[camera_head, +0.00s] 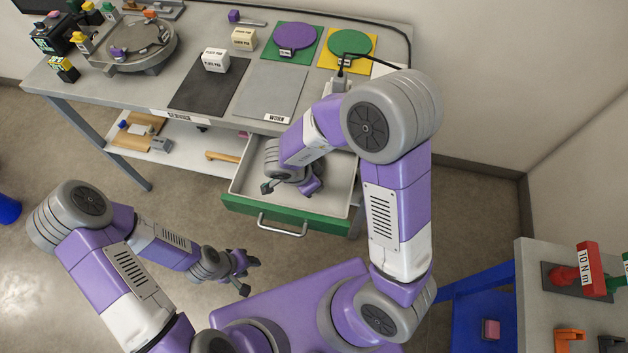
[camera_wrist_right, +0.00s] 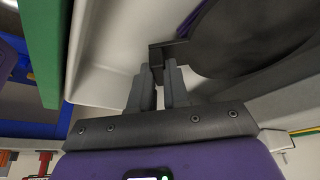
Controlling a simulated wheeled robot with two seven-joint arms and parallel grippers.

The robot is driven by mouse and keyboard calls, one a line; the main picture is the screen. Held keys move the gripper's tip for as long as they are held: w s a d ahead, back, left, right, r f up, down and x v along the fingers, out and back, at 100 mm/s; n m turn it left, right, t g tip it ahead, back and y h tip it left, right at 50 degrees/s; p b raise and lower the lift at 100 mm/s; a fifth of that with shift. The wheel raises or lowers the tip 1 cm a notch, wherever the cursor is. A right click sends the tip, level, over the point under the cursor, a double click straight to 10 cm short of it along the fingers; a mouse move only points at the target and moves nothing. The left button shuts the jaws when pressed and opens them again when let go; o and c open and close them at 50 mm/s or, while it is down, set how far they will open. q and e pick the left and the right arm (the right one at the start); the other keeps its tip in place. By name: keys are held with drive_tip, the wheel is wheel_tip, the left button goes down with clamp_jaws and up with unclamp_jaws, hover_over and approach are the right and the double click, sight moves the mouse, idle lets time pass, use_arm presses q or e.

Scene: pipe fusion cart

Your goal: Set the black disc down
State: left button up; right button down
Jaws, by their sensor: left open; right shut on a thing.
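The black disc (camera_wrist_right: 245,40) fills the upper right of the right wrist view, with a purple edge beside it. My right gripper (camera_wrist_right: 163,68) is shut on a small dark tab at the disc's near side. In the head view my right arm reaches down into the open green-fronted drawer (camera_head: 265,208); the arm hides most of the hand there, and I cannot make out the disc. Whether the disc touches the drawer floor, I cannot tell.
A round machine (camera_head: 140,50) stands at left. A side table (camera_head: 540,330) is at right.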

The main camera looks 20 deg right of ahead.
drive_tip(key=shift+f, duration=0.35)
drive_tip(key=c, duration=1.1)
unclamp_jaws()
drive_tip(key=shift+r, duration=0.3)
drive_tip(key=w+p+v, duration=0.1)
drive_tip(key=p+v, duration=0.4)
drive_tip(key=v, duration=0.7)
drive_tip(key=shift+s+r, duration=0.35)
drive_tip(key=shift+s, duration=0.1)
